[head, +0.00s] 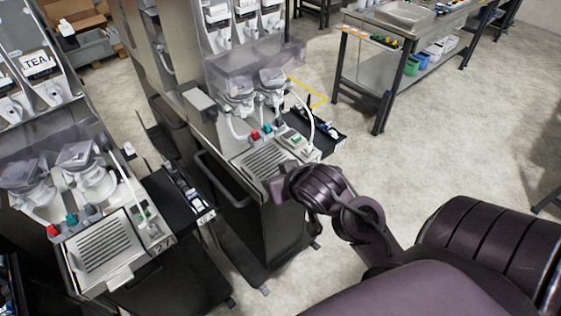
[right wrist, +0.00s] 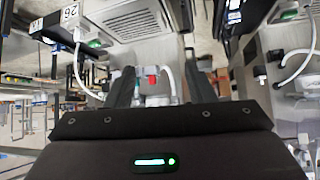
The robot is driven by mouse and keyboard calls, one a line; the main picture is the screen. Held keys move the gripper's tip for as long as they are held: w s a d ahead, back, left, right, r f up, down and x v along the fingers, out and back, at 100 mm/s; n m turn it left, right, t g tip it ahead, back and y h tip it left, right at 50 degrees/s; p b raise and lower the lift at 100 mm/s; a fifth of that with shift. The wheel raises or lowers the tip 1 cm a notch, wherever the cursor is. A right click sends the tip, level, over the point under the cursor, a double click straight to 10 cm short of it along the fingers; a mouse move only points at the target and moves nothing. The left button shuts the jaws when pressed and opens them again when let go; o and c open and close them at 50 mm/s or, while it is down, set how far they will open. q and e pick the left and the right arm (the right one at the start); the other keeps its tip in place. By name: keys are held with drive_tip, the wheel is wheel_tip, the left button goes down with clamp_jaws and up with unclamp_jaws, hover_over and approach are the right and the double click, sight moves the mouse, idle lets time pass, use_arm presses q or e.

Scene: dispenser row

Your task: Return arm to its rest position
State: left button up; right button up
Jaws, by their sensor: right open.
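My right arm (head: 385,245) reaches in from the lower right in the head view. Its right gripper (head: 274,188) is at the front edge of the middle dispenser (head: 262,165), by its slotted tray; the fingers cannot be made out there. In the right wrist view the two dark fingers of the right gripper (right wrist: 158,75) stand apart. A red-tipped part and a white hose show between and beyond them, and nothing is held. I cannot tell whether the gripper touches the dispenser. My left gripper is not in view.
Another dispenser (head: 75,225) with a TEA label stands at the left. A black side shelf (head: 180,205) lies between the two machines. A steel workbench (head: 400,55) with bins stands at the back right. The concrete floor (head: 420,155) right of the middle dispenser is clear.

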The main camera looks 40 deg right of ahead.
idle(0.3)
drive_tip(key=s+a+f+g+y+b, duration=0.1)
drive_tip(key=f+b, duration=0.1)
drive_tip(key=f, duration=1.1)
drive_tip(key=s+a+f+n+g+b, duration=0.1)
drive_tip(key=s+f+g+b, duration=0.1)
drive_tip(key=f, duration=1.1)
drive_tip(key=s+a+f+g+y+b, duration=0.1)
drive_tip(key=f+b, duration=0.1)
drive_tip(key=f, duration=1.1)
drive_tip(key=s+a+f+n+g+b, duration=0.1)
drive_tip(key=s+f+n+g+b, duration=0.2)
drive_tip(key=s+f, duration=2.4)
drive_tip(key=g+b, duration=0.1)
drive_tip(key=b, duration=0.2)
drive_tip(key=shift+s+a+f+h, duration=0.2)
drive_tip(key=shift+a+f+h, duration=0.05)
drive_tip(key=shift+f+h, duration=0.05)
